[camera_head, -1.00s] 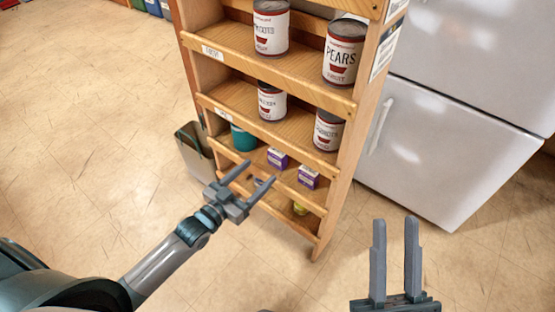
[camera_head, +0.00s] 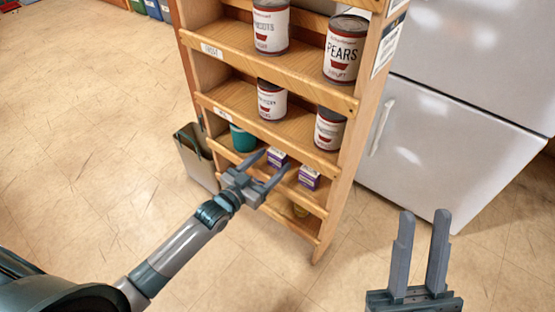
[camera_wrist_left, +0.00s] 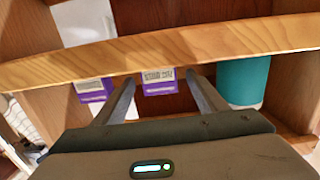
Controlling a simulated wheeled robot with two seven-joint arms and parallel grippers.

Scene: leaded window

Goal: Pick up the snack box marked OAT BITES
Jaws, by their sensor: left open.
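Two small purple-and-white boxes stand on a lower shelf of the wooden rack. One box (camera_head: 277,157) is nearer the teal container, and it also shows between my left fingers in the left wrist view (camera_wrist_left: 158,83). The other box (camera_head: 309,178) is to its right, and appears left of the fingers in the wrist view (camera_wrist_left: 94,90). Their lettering is too small to read, so I cannot tell which is OAT BITES. My left gripper (camera_head: 276,160) is open and empty, its fingers pointing at the first box. My right gripper (camera_head: 424,216) is open and empty, away from the rack.
The wooden rack (camera_head: 271,125) has a front lip on each shelf. A teal container (camera_head: 243,138) stands left of the boxes. Cans, including PEARS (camera_head: 343,49), fill upper shelves. A bin (camera_head: 196,155) stands at left, a white fridge (camera_head: 430,140) at right. Floor in front is clear.

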